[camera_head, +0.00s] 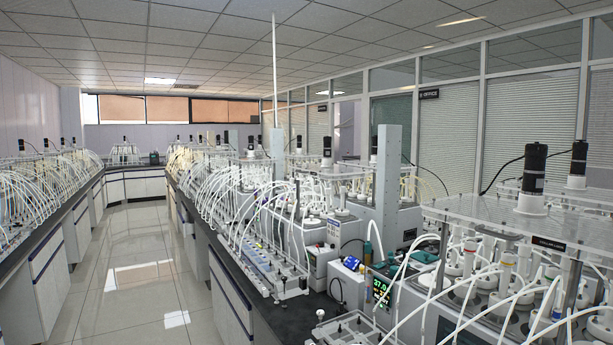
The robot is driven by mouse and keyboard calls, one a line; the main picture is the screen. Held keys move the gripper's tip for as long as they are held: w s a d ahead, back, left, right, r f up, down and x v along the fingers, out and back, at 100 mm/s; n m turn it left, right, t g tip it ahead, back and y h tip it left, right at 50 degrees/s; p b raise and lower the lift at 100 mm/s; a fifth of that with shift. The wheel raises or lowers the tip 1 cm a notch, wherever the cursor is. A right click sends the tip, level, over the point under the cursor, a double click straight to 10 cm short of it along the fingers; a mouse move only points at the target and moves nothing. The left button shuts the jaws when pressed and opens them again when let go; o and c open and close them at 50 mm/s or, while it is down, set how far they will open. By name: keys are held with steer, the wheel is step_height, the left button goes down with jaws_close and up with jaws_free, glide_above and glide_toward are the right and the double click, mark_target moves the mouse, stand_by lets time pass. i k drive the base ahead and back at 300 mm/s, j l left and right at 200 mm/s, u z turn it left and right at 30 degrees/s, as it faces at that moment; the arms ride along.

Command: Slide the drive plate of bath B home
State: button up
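A clear drive plate (480,225) sits over the reactor bath (475,310) at the right. A black cylindrical motor (535,170) stands on it, and a small dark label (548,243) is on its front edge, too small to read. White-capped vessels and white tubes crowd below the plate. More baths with motors stand further back along the bench. I cannot tell which bath is B, or how far its plate is seated. My gripper is not in this view.
A dark-topped bench (270,315) runs from the near right to the back, crowded with tubing racks (265,265). The tiled aisle (135,265) on the left is clear. Another bench of reactors lines the left wall.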

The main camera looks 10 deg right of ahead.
mark_target(324, 158)
steer(key=i+j+z, duration=0.1)
steer(key=j, duration=0.3)
steer(key=i+j, duration=0.1)
steer(key=j, duration=0.25)
steer(key=i+j+z, duration=0.15)
steer(key=j, duration=0.65)
steer(key=i+j+z, duration=0.15)
steer(key=i+j, duration=0.4)
steer(key=i+j+z, duration=0.2)
steer(key=i+j, duration=0.35)
steer(key=i+j+z, duration=0.15)
steer(key=i+j, duration=0.35)
steer(key=j, duration=0.25)
